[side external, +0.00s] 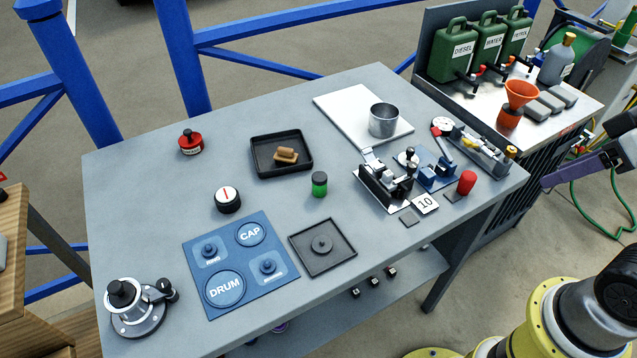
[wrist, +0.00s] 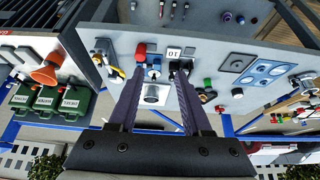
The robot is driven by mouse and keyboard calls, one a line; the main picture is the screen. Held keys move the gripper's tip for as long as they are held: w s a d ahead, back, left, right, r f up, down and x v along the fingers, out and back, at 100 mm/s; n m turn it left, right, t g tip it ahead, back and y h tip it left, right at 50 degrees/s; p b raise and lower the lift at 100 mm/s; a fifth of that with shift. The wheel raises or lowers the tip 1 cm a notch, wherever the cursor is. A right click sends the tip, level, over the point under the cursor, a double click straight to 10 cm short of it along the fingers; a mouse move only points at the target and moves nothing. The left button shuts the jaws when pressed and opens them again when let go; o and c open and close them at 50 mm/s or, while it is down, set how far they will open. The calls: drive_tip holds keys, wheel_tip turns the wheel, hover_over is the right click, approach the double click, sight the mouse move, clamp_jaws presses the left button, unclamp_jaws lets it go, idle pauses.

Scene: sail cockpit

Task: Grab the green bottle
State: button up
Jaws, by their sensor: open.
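The green bottle (side external: 319,186) is small, with a black cap, and stands upright on the grey table between the two black trays. In the wrist view it shows as a small green shape (wrist: 207,83), right of my fingers. My gripper (wrist: 157,75) is open, its two long dark purple fingers apart with nothing held between them. In the side view, part of my gripper (side external: 588,162) shows at the right edge, beyond the table and well away from the bottle.
A metal cup (side external: 383,121) stands on a white board (side external: 338,105). A clamp fixture (side external: 385,185) and a red cylinder (side external: 467,183) lie between gripper and bottle. A black tray (side external: 262,167) holds brown pieces; another tray (side external: 340,262) is nearer. Green cans (side external: 453,50) stand at back right.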

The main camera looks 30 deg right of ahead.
drive_tip(key=shift+o, duration=0.3)
drive_tip(key=o, duration=0.3)
drive_tip(key=shift+o, duration=0.2)
